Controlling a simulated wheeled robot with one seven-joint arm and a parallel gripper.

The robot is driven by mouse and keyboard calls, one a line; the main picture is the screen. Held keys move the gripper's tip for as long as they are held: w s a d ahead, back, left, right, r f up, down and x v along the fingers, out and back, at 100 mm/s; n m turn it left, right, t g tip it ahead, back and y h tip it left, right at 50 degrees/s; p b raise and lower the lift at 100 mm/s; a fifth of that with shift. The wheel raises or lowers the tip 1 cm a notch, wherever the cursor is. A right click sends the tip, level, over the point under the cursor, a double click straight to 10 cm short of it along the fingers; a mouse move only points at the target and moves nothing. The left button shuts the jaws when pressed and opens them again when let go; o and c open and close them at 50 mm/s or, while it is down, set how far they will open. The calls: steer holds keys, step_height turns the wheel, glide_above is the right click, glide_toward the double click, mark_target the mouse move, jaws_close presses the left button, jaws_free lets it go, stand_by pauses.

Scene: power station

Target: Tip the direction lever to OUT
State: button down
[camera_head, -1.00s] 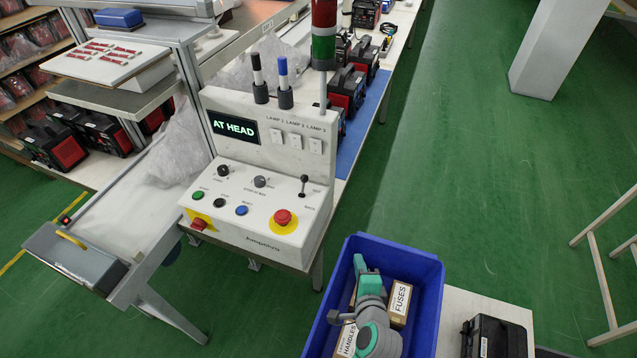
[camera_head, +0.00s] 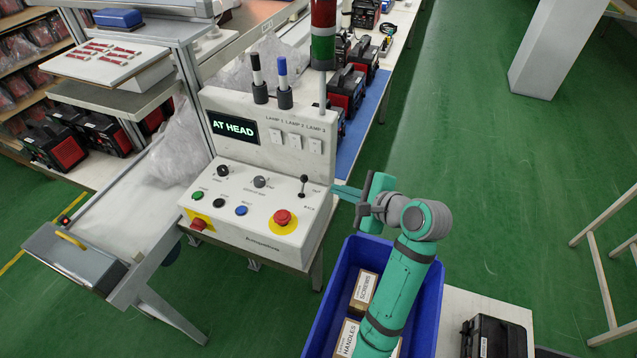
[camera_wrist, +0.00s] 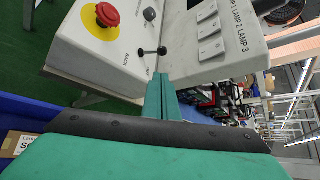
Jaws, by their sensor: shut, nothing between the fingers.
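The direction lever (camera_head: 303,183) is a small black stick with a ball knob on the right side of the white control panel, between the labels OUT and BACK. In the head view it stands roughly upright. My gripper (camera_head: 335,189) is shut and empty, its teal fingers pointing left at the panel's right edge, a short gap to the right of the lever. In the wrist view the lever (camera_wrist: 152,51) lies just beyond the shut fingertips (camera_wrist: 160,77). I cannot tell whether they touch; the head view shows them apart.
A red emergency button (camera_head: 284,220) on a yellow disc sits in front of the lever. The display (camera_head: 234,129) reads AT HEAD. Lamp switches (camera_head: 295,141) are on the upright panel behind. A blue bin (camera_head: 428,275) with boxes stands below my arm.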

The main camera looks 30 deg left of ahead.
steer(key=shift+a, duration=0.15)
glide_toward(303, 185)
steer(key=w+a+f, duration=0.1)
steer(key=w+a, duration=0.1)
steer(key=w+a+f, duration=0.2)
steer(key=shift+w+a+f, duration=0.15)
steer(key=shift+w+f, duration=0.05)
steer(key=shift+a, duration=0.15)
stand_by(0.5)
